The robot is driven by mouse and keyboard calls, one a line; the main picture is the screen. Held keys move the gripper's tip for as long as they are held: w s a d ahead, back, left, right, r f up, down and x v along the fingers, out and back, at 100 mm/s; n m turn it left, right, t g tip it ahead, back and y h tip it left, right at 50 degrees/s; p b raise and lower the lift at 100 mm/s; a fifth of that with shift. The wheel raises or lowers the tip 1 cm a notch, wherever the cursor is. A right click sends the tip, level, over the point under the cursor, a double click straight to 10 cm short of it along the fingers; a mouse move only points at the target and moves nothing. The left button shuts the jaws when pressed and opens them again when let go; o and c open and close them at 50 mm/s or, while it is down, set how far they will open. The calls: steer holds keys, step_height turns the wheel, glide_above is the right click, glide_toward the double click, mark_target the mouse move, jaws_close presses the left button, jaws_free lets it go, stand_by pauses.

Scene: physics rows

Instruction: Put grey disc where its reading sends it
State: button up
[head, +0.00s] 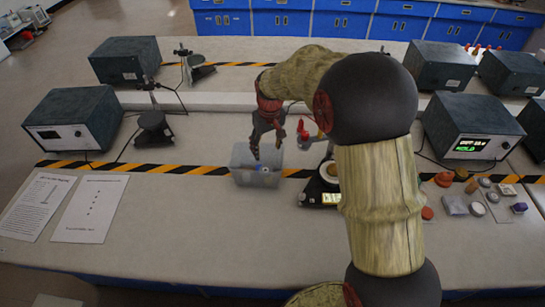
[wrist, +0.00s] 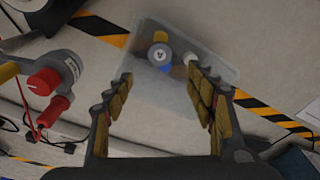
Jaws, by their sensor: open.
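My gripper (head: 267,149) is open above a translucent grey bin (head: 242,177), fingers pointing down. In the wrist view its fingers (wrist: 158,75) stand apart with nothing between them, and the bin (wrist: 215,68) lies beyond the tips. A small pale grey disc with a dark mark (wrist: 160,54) lies in the bin beside blue and yellow pieces. A white piece near the right finger is partly hidden. I cannot tell whether this is the task's grey disc. Several greyish round pieces, one of them a pale disc (head: 477,209), lie on the right of the table.
A small scale (head: 331,199) with a lit display stands right of the bin, partly behind my arm. A meter (head: 470,145) at right shows green text including "HOLD". Other boxes, stands and cables line the bench. Two printed sheets (head: 90,209) lie at left; the front middle is clear.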

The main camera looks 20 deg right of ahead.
steer(key=s+a+r+m+t, duration=0.1)
steer(key=s+a+r+t, duration=0.15)
steer(key=s+r, duration=1.7)
steer(key=s+f+t, duration=0.1)
steer(key=s+f, duration=0.1)
steer(key=s, duration=1)
steer(key=shift+s+f+m+t, duration=0.15)
steer(key=shift+s+m+t, duration=0.15)
steer(key=shift+t, duration=0.05)
steer(key=shift+a, duration=0.1)
